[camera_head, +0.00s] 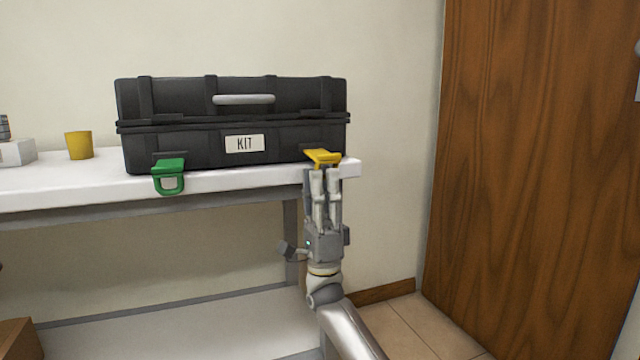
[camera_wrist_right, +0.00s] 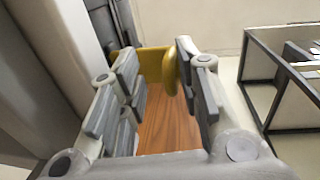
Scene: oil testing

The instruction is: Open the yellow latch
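The black case (camera_head: 190,150) labelled KIT is closed on the white table. Its yellow latch (camera_head: 322,155) is at the front right and sticks out over the table edge. My right gripper (camera_head: 325,175) is just below it, fingers pointing up. In the right wrist view the yellow latch (camera_wrist_right: 152,65) shows beyond and between the spread fingertips (camera_wrist_right: 158,55). The right fingertip is very close to its edge; I cannot tell if they touch. The green latch (camera_head: 168,168) at the front left hangs over the table edge. My left gripper is not in view.
The white table (camera_head: 90,185) has a yellow cup (camera_head: 79,145) at the left. A lower shelf (camera_head: 190,325) lies beneath. A brown wooden door (camera_head: 535,150) stands at the right. The space between table and door is clear apart from my arm.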

